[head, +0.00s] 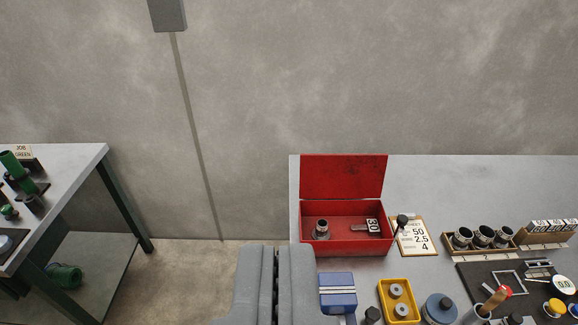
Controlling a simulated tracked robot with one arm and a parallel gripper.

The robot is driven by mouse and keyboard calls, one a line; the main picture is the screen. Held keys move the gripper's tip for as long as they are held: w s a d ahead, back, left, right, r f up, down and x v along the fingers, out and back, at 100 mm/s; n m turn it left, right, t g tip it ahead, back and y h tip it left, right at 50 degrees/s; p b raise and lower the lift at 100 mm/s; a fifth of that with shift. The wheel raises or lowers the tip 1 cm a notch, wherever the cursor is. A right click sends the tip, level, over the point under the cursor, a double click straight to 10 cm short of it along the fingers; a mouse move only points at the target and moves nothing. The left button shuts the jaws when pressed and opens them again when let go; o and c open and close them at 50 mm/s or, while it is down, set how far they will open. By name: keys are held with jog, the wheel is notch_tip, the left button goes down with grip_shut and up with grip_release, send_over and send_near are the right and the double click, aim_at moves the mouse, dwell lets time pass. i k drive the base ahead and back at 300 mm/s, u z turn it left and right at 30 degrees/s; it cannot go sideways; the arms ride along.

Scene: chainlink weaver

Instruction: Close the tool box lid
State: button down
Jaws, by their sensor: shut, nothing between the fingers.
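The red tool box (347,247) stands on the grey workbench near its left edge. Its lid (343,177) is open and stands up at the back of the box. Inside the box lie a metal cylindrical part (321,229) and a piece with a tag marked 30 (372,225). My gripper (275,250) is at the bottom middle of the view, to the left of the box and apart from it in the picture. Its two grey fingers are shut with nothing between them.
On the bench (460,190) are a blue box (337,281), a yellow tray (400,314), a card with numbers (418,250) and a rack of metal cylinders (482,252). Another table (70,165) stands at the left. Bare floor lies between them. The bench behind the rack is clear.

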aim_at(323, 176)
jog(key=u, duration=0.65)
jog(key=k, duration=0.85)
jog(key=u, duration=0.65)
jog(key=i, duration=2.45)
jog(key=z, duration=1)
jog(key=i, duration=1.05)
jog(key=z, duration=1.2)
jog(key=i, duration=0.65)
jog(key=z, duration=0.3)
jog(key=k, duration=0.95)
jog(key=z, duration=0.2)
jog(key=i, duration=0.6)
jog(key=u, duration=0.05)
